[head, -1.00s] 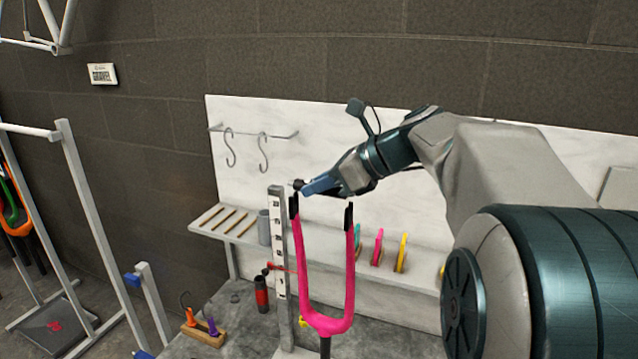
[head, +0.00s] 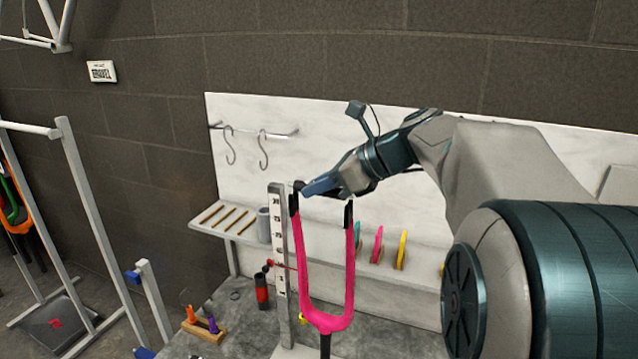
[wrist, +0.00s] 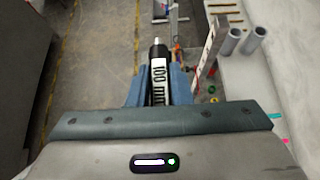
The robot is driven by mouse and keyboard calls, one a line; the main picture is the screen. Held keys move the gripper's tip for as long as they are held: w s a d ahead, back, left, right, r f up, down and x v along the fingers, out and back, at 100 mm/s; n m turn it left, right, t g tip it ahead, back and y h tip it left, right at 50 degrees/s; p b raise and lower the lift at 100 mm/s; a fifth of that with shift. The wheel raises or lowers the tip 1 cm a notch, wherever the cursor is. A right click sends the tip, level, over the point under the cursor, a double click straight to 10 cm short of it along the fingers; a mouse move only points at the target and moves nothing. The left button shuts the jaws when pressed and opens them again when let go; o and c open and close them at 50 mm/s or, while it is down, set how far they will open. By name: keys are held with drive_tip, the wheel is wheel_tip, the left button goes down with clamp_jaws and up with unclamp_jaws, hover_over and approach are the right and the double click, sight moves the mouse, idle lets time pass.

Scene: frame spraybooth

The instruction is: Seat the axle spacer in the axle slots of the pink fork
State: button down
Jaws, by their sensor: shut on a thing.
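The pink fork (head: 326,321) stands upright in the head view, its two legs pointing up with black tips, the left tip (head: 294,205) and the right tip (head: 348,214). My gripper (head: 308,190) is at the height of these tips, near the left one. In the wrist view my gripper (wrist: 160,88) is shut on the axle spacer (wrist: 158,66), a black and white rod with a "100 mm" label, which sticks out beyond the fingers. In the head view the spacer is mostly hidden by the fingers. I cannot tell whether it touches the fork tips.
A marked upright post (head: 279,240) stands just left of the fork. A shelf (head: 218,228) with slots and a grey cup (head: 263,225) is behind. A red and black bottle (head: 262,290) and a wooden block (head: 204,330) with coloured tools are on the bench.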

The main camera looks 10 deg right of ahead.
drive_tip(key=shift+f+b, duration=0.6)
drive_tip(key=shift+f, duration=0.7)
drive_tip(key=c, duration=1.2)
unclamp_jaws()
drive_tip(key=shift+c, duration=0.2)
drive_tip(key=v, duration=1.3)
drive_tip(key=shift+s+d+r+b, duration=0.15)
drive_tip(key=shift+d+r+b, duration=0.15)
drive_tip(key=shift+b, duration=0.15)
drive_tip(key=shift+f, duration=0.1)
